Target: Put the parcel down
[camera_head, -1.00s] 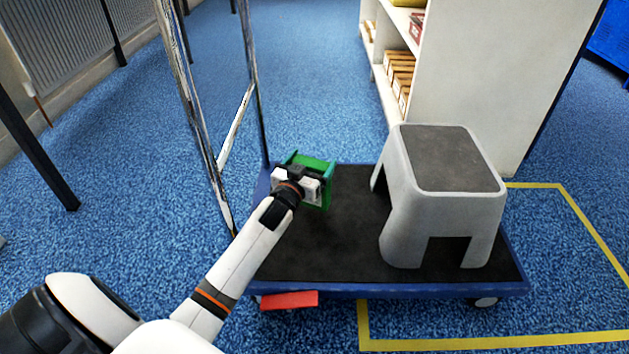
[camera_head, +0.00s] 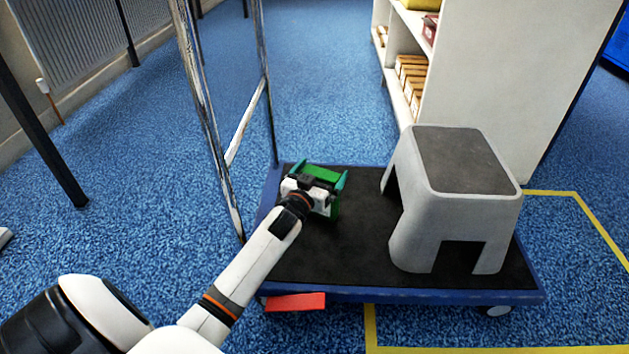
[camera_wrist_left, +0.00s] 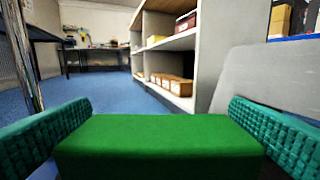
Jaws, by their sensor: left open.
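The green parcel (camera_head: 326,174) is on the black deck of the blue platform trolley (camera_head: 350,262), near its back left. My left gripper (camera_head: 318,177) is at the parcel, with one teal finger on each side and its body hiding part of it. In the left wrist view the parcel (camera_wrist_left: 160,148) fills the lower middle between the open fingers, with a narrow gap at each side. My right gripper is not in view.
A grey step stool (camera_head: 455,205) stands on the trolley's right half. The trolley's metal handle frame (camera_head: 212,130) rises at its left. A white shelf unit (camera_head: 495,75) with boxes stands behind. Yellow tape (camera_head: 580,207) marks the blue floor at right.

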